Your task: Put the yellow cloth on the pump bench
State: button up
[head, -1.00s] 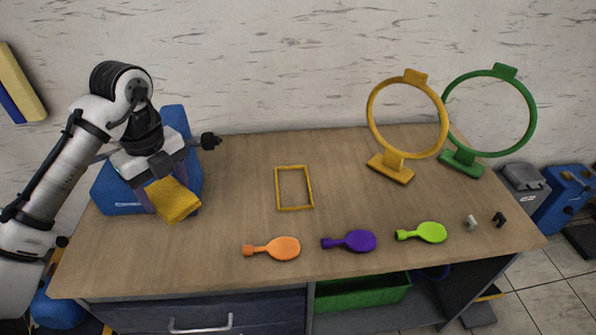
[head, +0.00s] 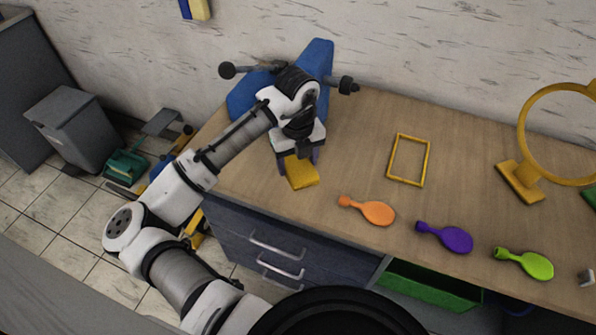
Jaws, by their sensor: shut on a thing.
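The yellow cloth (head: 302,172) is below my gripper (head: 298,158) in the head view. My gripper points down and is shut on the cloth, with its fingers at the cloth's upper part. The cloth is over the left part of the wooden bench top (head: 352,150), near its front edge. I cannot tell whether its lower side touches the wood. A blue pump machine (head: 318,62) stands at the bench's back left, behind my gripper and partly hidden by my arm.
A yellow rectangular frame (head: 427,163) lies right of the cloth. A yellow ring stand (head: 522,183) is at the right. A grey bin (head: 80,130) stands on the floor at the left.

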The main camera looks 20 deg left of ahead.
aim_at(298, 175)
jog(key=shift+f+p, duration=0.3)
jog(key=shift+f, duration=2.35)
jog(key=shift+f, duration=0.2)
jog(key=o, duration=0.9)
jog(key=shift+o, duration=0.2)
jog(key=shift+r, duration=0.1)
notch_tip(298, 175, up, 12)
jog(key=shift+r+b, duration=0.15)
jog(key=shift+b, duration=0.9)
